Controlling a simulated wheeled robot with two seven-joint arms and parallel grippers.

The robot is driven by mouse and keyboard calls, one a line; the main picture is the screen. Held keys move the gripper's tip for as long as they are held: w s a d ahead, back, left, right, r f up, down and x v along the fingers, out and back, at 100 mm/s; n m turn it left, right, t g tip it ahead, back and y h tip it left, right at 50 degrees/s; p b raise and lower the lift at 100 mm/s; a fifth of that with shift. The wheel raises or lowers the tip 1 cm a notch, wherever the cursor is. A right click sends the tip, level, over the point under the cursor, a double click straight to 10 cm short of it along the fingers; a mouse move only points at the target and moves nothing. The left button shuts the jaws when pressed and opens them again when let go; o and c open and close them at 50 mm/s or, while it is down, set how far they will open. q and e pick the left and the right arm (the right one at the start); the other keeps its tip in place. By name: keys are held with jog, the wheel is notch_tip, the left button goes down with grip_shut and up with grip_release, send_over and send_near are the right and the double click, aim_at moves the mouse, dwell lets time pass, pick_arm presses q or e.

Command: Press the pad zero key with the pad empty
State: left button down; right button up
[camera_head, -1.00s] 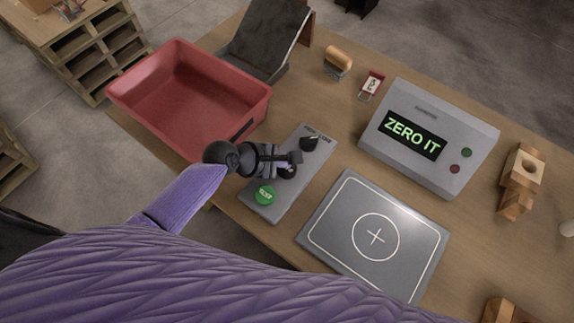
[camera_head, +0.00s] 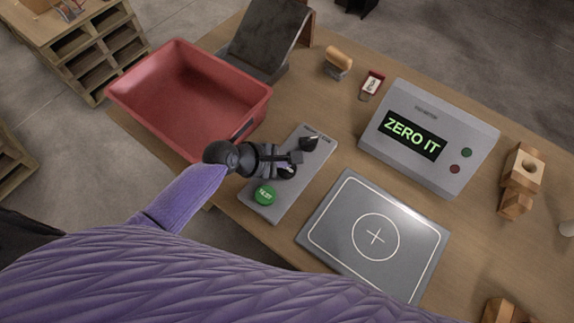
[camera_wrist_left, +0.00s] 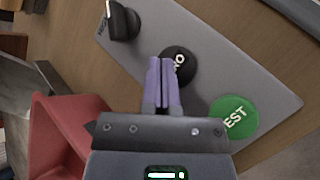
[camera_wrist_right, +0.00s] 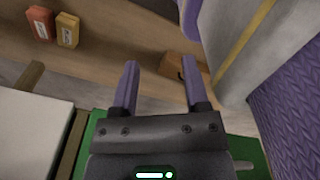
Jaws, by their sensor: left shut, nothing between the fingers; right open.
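The pad (camera_head: 330,210), a grey plate with a circle and cross, is empty. The grey key panel (camera_head: 316,166) holds a green TEST key (camera_head: 264,195), a black knob (camera_head: 309,143) and the black zero key (camera_wrist_left: 180,57). My left gripper (camera_wrist_left: 164,60) is shut and empty, its fingertips over the zero key and covering part of its lettering. I cannot tell whether they touch it. In the head view my left gripper (camera_head: 296,158) hides most of that key. The display box (camera_head: 450,126) reads ZERO IT. My right gripper (camera_wrist_right: 158,72) is open and empty, seen only in its wrist view.
A red tray (camera_head: 254,97) stands left of the panel, with a dark sloped stand (camera_head: 262,38) behind it. A wooden-handled stamp (camera_head: 338,62) and a small red-and-white box (camera_head: 371,84) lie at the back. Wooden blocks (camera_head: 521,178) stand on the right.

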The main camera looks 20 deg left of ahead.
aim_at(283, 169)
pick_arm(q)
jog(key=shift+f, duration=0.15)
jog(key=shift+f, duration=0.3)
jog(key=shift+f+b, duration=0.35)
jog(key=shift+f, duration=0.05)
dwell(0.6)
jog(key=shift+r+p, duration=0.85)
jog(key=shift+p, duration=0.15)
notch_tip(283, 169, up, 5)
jog(key=p, duration=0.5)
jog(key=shift+r+p, duration=0.1)
jog(key=shift+p, duration=0.25)
